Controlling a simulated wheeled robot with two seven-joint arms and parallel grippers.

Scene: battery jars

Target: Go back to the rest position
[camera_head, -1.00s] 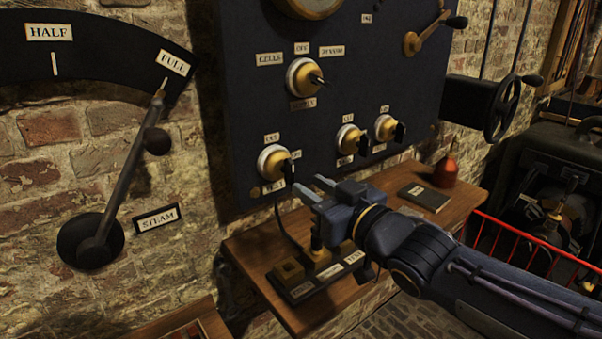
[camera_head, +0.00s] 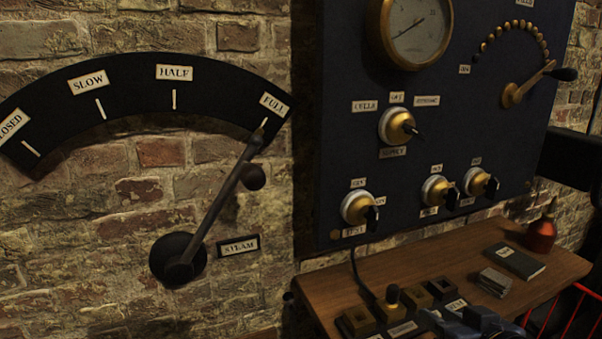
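My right gripper (camera_head: 452,322) shows at the bottom edge, low in front of the wooden shelf (camera_head: 390,275). It is cut off by the frame, and its arm is out of view. Its two fingers are apart, with nothing seen between them. My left gripper is not in view. The steam lever (camera_head: 218,212) on the brick wall points to the FULL label (camera_head: 272,105). The dark panel (camera_head: 345,120) carries a gauge (camera_head: 418,28), several brass knobs and a brass lever (camera_head: 515,92).
The shelf holds small blocks (camera_head: 418,292), a grey stack (camera_head: 495,281), a dark book (camera_head: 516,261) and a red oil can (camera_head: 541,234). A red rail (camera_head: 570,312) stands at the lower right.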

